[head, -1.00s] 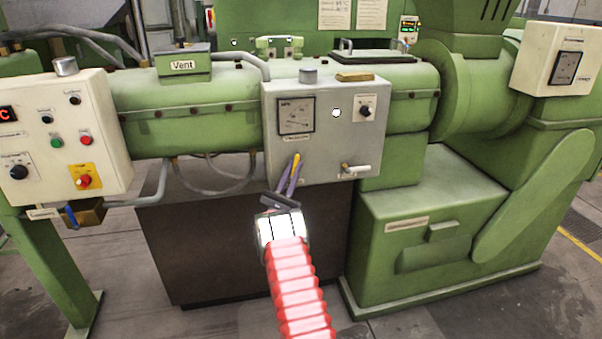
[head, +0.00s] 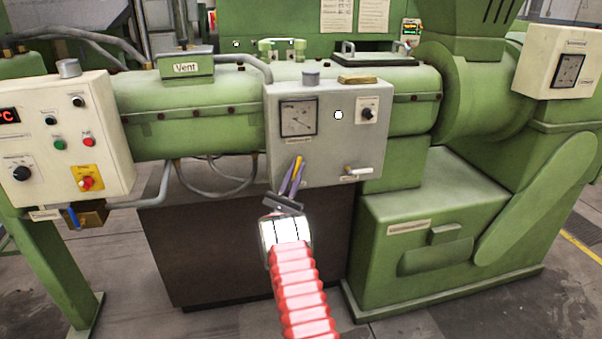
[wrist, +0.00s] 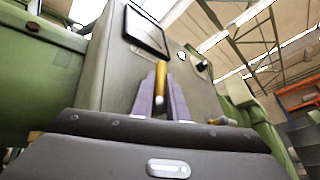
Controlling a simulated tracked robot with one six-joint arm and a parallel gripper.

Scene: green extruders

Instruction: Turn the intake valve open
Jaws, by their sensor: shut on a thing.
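My gripper (head: 291,178) is in front of the lower left of a grey box (head: 335,140), below its square gauge. Its two purple fingers are shut on a slim yellow handle, which shows between them in the wrist view (wrist: 161,77). The handle's lower part is hidden by the fingers, and I cannot tell how it joins the box. A valve with a pale lever (head: 360,171) sits at the box's lower right, its lever lying nearly level. A blue-handled brass valve (head: 88,215) hangs under the white control box at the left. I cannot read which one is labelled intake.
The white control box (head: 75,140) with buttons stands to the left. A green barrel (head: 185,115) runs behind the grey box, with a hanging hose (head: 215,188) beneath it. The green machine base (head: 430,230) is at right. Open floor lies in front.

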